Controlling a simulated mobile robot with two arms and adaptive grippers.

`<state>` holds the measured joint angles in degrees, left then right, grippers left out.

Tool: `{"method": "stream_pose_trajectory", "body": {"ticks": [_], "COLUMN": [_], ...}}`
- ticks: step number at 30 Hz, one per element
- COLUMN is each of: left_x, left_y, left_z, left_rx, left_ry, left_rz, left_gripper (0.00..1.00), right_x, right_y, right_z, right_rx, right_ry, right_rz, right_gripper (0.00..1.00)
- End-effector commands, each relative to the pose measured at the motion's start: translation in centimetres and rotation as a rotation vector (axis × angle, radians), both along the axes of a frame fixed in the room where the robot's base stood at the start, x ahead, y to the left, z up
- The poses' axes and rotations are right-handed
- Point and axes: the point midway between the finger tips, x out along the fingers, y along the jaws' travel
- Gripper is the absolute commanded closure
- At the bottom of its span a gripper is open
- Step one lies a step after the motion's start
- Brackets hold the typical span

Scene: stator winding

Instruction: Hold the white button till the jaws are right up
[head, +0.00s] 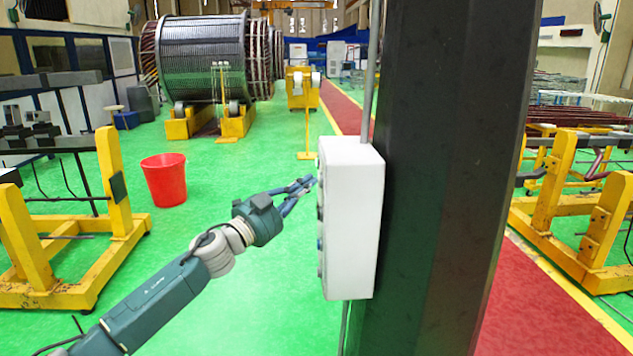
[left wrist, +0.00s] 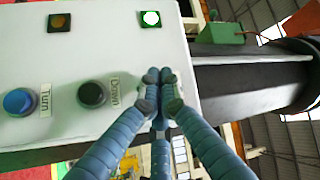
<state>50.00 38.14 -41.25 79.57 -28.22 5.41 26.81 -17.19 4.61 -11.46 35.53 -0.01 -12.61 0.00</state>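The white control box (head: 350,215) is fixed to a dark column, its button face turned left and seen edge-on. No white button is visible; my fingers cover the face right of "Down". My left gripper (head: 310,182) points at the box's upper part. In the left wrist view its fingertips (left wrist: 159,76) are together, at or very near the face; contact is unclear. I cannot make out the jaws. My right gripper is out of view.
An orange lamp (left wrist: 59,22) and a bright white lamp (left wrist: 151,18) sit on the box. The dark column (head: 440,180) stands behind it. A red bucket (head: 165,180), yellow stands (head: 115,190) and a large stator (head: 205,60) stand on the green floor.

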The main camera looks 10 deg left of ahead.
Motion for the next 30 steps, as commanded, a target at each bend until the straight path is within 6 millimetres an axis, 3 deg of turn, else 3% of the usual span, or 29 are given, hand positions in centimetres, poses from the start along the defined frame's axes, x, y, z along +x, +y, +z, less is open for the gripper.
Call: {"method": "stream_pose_trajectory", "body": {"ticks": [23,30], "left_x": [-0.5,-0.9], "left_y": [1.6,3.2], "left_z": [0.0,-0.1], "left_rx": [0.000,0.001], "left_ry": [0.000,0.001], "left_rz": [0.000,0.000], "left_gripper": [1.00,1.00], "right_x": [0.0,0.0], "right_y": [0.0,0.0], "right_z": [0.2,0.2], "right_rx": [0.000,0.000], "right_ry": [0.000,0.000], "right_rz": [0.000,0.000], "right_gripper": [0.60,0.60]}}
